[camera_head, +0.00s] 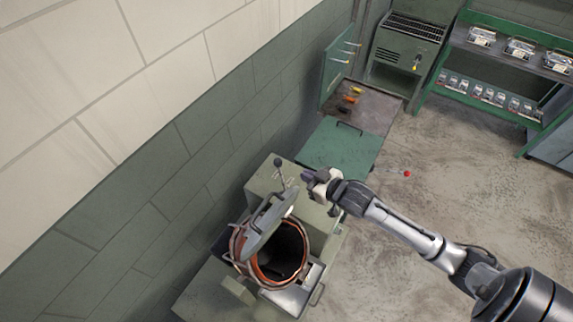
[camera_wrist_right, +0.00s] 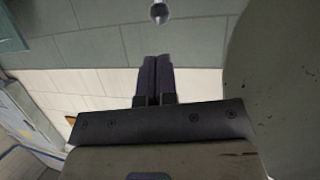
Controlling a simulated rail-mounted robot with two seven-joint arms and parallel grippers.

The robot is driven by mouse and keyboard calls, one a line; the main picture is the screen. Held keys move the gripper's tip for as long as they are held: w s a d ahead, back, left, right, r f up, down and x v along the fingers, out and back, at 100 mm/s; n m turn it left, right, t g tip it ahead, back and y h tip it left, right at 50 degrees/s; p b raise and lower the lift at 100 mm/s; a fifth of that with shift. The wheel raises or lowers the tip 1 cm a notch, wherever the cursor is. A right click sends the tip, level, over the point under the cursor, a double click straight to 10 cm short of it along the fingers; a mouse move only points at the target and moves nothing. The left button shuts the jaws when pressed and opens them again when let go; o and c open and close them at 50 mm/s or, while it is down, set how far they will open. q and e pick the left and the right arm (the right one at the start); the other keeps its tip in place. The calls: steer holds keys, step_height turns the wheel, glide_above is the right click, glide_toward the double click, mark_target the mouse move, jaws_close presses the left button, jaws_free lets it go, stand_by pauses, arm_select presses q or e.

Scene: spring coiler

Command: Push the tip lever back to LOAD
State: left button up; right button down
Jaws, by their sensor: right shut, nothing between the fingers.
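A lever with a dark ball knob (camera_head: 278,162) stands up from the top of a grey-green machine (camera_head: 262,180), behind its open drum. I take it to be the tip lever; no LOAD lettering is readable. My right gripper (camera_head: 307,176) is shut and empty, to the right of the knob, with a gap in the picture. In the right wrist view the closed fingers (camera_wrist_right: 155,62) point up toward a ball (camera_wrist_right: 159,12) at the top edge, apart from them. My left gripper is not in view.
The drum (camera_head: 283,252) has a coppery rim and a raised grey lid (camera_head: 268,222) close to the lever. A green cabinet top (camera_head: 340,150) lies beyond the gripper. A wall runs along the left. The floor at right is open, with a small red object (camera_head: 407,173).

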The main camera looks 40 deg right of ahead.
mark_target(277, 163)
steer(key=p+x, duration=0.1)
steer(key=x, duration=0.8)
steer(key=shift+w+f, duration=0.1)
steer(key=shift+f, duration=0.05)
steer(key=shift+a, duration=0.1)
steer(key=w, duration=0.1)
steer(key=w+a, duration=0.1)
steer(key=w, duration=0.2)
steer(key=shift+w+a+f+b, duration=0.2)
steer(key=shift+w+f+b, duration=0.05)
steer(key=shift+f+b, duration=0.1)
steer(key=w, duration=0.1)
steer(key=g, duration=0.1)
steer(key=w+f+p, duration=0.1)
steer(key=shift+w+a+g, duration=0.3)
steer(key=shift+w+a, duration=0.05)
steer(key=shift+a, duration=0.05)
steer(key=shift+f, duration=0.1)
